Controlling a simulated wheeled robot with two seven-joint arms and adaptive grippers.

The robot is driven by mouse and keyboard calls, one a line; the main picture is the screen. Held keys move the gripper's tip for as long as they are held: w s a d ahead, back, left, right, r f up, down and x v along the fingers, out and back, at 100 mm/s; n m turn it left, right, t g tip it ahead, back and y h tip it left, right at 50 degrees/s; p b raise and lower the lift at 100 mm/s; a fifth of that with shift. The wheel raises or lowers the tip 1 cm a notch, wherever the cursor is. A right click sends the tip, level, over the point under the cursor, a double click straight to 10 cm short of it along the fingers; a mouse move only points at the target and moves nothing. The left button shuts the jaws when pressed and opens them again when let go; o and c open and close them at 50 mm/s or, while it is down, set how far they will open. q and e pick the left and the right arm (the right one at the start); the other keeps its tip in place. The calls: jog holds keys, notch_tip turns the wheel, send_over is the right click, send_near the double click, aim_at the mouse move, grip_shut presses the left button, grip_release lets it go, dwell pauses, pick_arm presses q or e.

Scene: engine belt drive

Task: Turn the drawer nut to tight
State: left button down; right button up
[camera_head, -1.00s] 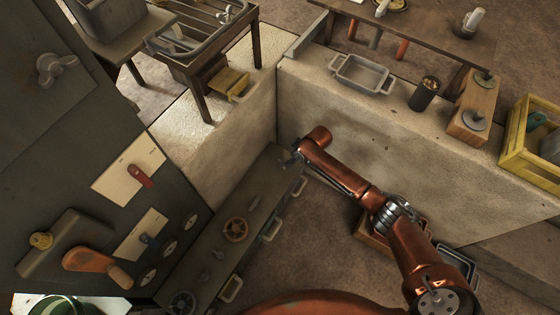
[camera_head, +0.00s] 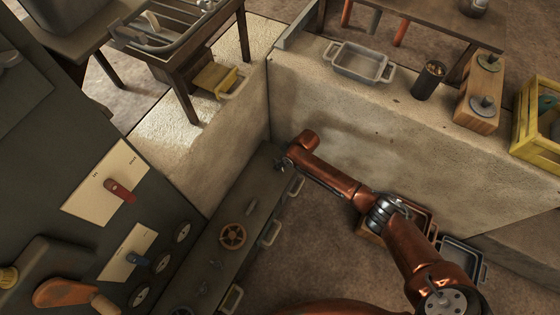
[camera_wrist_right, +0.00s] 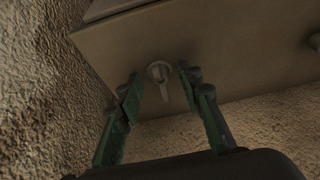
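The drawer nut (camera_wrist_right: 158,72) is a small pale round piece with a narrow tab pointing down, on a flat tan face in the right wrist view. My right gripper (camera_wrist_right: 160,84) is open, its green fingers on either side of the nut. Gaps seem to show between fingers and nut; I cannot tell if either touches. In the head view my copper right arm reaches to the far end of the dark drawer unit (camera_head: 214,262), where the right gripper (camera_head: 284,163) is small and dark. The nut is not discernible there. My left gripper is out of view.
A rough pale wall (camera_head: 345,115) runs close behind my right arm. A grey tray (camera_head: 358,63) and a dark cup (camera_head: 428,80) stand on its ledge. A dark panel with a red-handled switch (camera_head: 120,190) is at left.

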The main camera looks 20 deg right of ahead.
jog(key=shift+c, duration=0.3)
grip_shut()
